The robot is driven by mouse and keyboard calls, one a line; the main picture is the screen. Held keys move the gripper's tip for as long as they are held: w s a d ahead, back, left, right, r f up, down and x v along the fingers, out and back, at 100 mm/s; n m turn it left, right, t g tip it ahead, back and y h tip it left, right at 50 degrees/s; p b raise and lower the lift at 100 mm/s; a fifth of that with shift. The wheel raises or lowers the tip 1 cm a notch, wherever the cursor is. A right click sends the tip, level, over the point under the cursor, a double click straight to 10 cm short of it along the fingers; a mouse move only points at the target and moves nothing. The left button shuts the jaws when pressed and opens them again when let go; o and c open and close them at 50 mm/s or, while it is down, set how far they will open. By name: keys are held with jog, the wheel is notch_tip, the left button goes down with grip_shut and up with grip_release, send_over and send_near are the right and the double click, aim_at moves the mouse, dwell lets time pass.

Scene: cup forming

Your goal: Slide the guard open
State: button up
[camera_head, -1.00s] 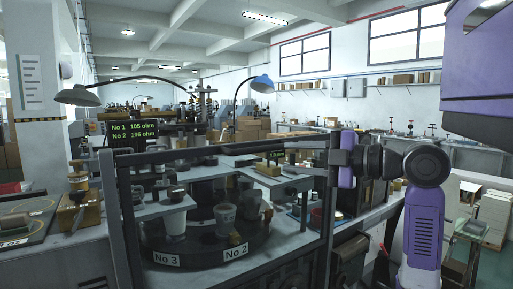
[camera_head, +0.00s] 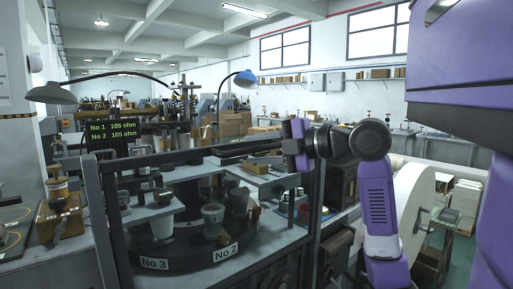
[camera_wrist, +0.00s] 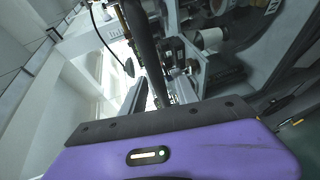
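The guard (camera_head: 97,215) is a dark-framed, see-through panel in front of the round machine table, which carries cups and the labels No 3 and No 2. Its right post (camera_head: 313,215) stands near my arm. My gripper (camera_head: 290,147) is at the upper right corner of the guard frame, overlapping the top bar in the head view. I cannot tell whether it touches the frame. In the wrist view my purple gripper body fills the bottom, with a dark bar beyond it.
A white cup (camera_head: 213,220) stands behind the guard. A blue lamp (camera_head: 244,78) and a grey lamp (camera_head: 50,93) rise above the bench. A display (camera_head: 112,130) stands at the left. A large white round part (camera_head: 412,215) is at the right, close to my arm.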

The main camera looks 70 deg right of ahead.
jog(key=shift+w, duration=0.1)
grip_shut()
dwell(1.4)
